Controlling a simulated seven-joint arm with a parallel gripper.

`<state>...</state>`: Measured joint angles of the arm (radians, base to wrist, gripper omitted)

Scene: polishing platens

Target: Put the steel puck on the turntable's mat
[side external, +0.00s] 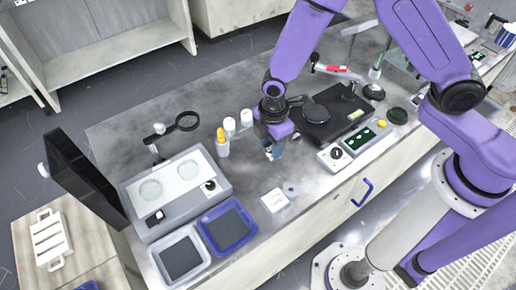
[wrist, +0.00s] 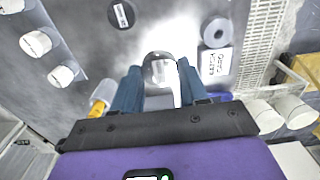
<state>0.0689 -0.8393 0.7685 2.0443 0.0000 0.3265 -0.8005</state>
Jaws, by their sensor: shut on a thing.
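My gripper (side external: 272,152) hangs above the bench, left of the turntable. In the wrist view my gripper (wrist: 160,88) has its two blue fingers closed on the steel puck (wrist: 158,68), a shiny rounded piece with bright glare. The puck is mostly hidden by the fingers in the side view. The turntable (side external: 335,120) is a black box with a dark round mat (side external: 315,111) on its left part. The mat shows nothing on it. The puck is apart from the turntable, and its exact height above the bench is hard to tell.
Several bottles, one yellow-tipped (side external: 222,142), stand just left of my gripper. A white card (side external: 275,200), a blue-rimmed tray (side external: 228,226) and a grey lit box (side external: 178,195) are nearer the left. A small control box (side external: 334,156) stands before the turntable.

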